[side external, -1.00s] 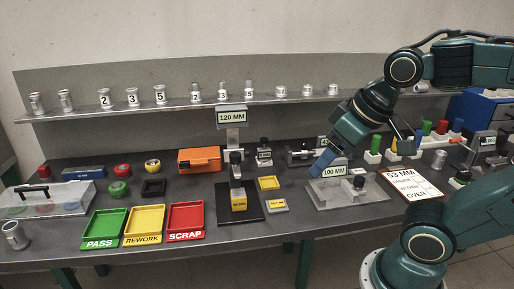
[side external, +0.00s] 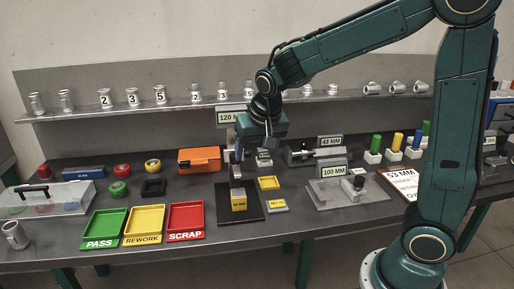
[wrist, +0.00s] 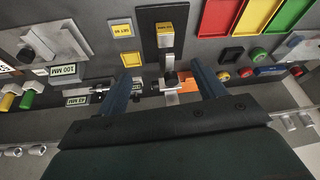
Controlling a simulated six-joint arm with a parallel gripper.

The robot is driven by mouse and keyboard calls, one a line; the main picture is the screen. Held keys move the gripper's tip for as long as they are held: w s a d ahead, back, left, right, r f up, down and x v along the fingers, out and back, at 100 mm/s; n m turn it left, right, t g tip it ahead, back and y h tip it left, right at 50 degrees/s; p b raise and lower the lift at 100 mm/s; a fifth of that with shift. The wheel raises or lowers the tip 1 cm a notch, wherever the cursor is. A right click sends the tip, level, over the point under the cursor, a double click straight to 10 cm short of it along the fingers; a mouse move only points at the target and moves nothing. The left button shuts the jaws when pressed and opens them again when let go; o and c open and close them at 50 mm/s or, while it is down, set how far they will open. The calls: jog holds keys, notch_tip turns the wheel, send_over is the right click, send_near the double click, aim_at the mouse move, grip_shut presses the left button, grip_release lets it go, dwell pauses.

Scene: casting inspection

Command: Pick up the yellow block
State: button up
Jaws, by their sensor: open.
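The yellow block (side external: 239,201) stands on the black base plate (side external: 252,212) of the 120 MM height gauge, below the gauge's metal column (side external: 234,170). It also shows at the top of the wrist view (wrist: 165,28), beyond the fingertips. My gripper (side external: 251,158) points down, open and empty, above and behind the block, close to the gauge column. In the wrist view my two fingers (wrist: 165,68) are spread apart, with the gauge's metal parts showing between them. The gripper partly covers the 120 MM sign and the upper gauge.
A small yellow tray (side external: 268,183) and a grey block with a yellow label (side external: 276,206) lie right of the plate. The red SCRAP tray (side external: 186,220) is to its left. An orange box (side external: 199,159) and the 100 MM fixture (side external: 335,190) stand nearby.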

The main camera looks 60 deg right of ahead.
jog(key=w+d+f+m+h, duration=0.1)
jog(key=w+f+m, duration=0.1)
jog(key=w+f, duration=0.4)
jog(key=shift+f+g, duration=0.25)
jog(key=shift+g, duration=0.05)
send_near(238, 192)
jog(key=f, duration=0.2)
jog(key=shift+w+d+f, duration=0.15)
jog(key=shift+w+d, duration=0.05)
jog(key=shift+d, duration=0.3)
jog(key=shift+f, duration=0.15)
jog(key=shift+x, duration=2.45)
jog(key=shift+w+a, duration=0.15)
